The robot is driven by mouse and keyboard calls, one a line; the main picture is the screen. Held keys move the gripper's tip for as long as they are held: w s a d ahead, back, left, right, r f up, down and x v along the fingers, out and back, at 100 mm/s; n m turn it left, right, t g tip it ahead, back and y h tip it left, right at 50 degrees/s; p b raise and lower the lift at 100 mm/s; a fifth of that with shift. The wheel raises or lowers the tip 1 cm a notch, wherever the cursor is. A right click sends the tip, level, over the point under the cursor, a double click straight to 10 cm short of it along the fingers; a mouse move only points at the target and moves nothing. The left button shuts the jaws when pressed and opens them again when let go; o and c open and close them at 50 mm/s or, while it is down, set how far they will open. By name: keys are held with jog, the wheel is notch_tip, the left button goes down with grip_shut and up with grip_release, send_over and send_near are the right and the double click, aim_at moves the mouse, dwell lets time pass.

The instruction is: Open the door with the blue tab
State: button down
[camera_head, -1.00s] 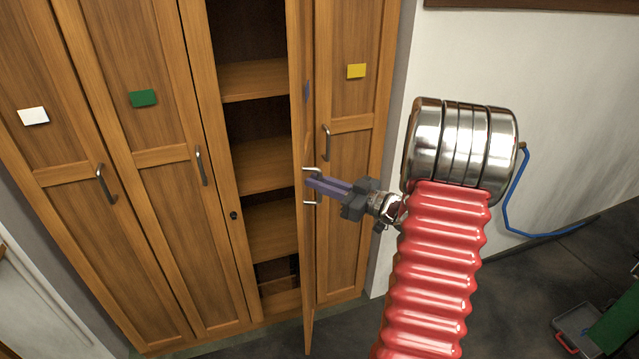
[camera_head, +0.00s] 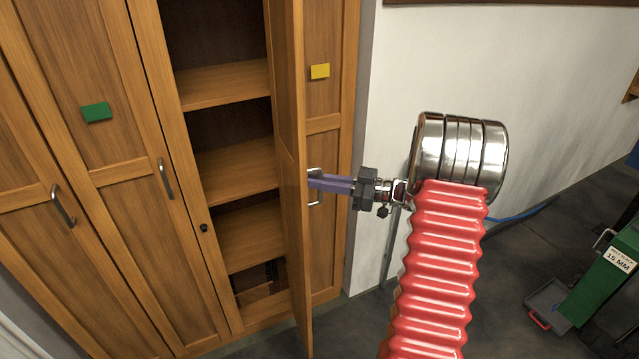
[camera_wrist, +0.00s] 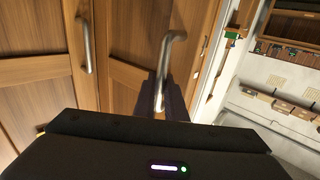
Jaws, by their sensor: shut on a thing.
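The open door (camera_head: 292,150) stands swung out from the wooden cabinet, seen nearly edge-on in the head view; its tab does not show now. Its metal handle (camera_head: 315,197) is on the side facing right. My gripper (camera_head: 318,182) is shut on this handle, its purple fingers reaching in from the right. In the wrist view the handle (camera_wrist: 166,65) stands upright between my fingers, and the lower part of the grip is hidden by my gripper body.
Bare shelves (camera_head: 235,160) show inside the open compartment. Doors with a green tab (camera_head: 97,112) and a yellow tab (camera_head: 320,71) are shut. A white wall (camera_head: 440,70) is at right. A green box (camera_head: 605,275) and a grey tray (camera_head: 548,300) lie on the dark floor at right.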

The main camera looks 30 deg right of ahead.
jog(key=shift+w+d+r, duration=0.1)
jog(key=shift+r, duration=0.05)
jog(key=c, duration=1.8)
grip_release()
jog(key=v, duration=1.4)
jog(key=shift+w+f, duration=0.1)
jog(key=shift+f, duration=0.1)
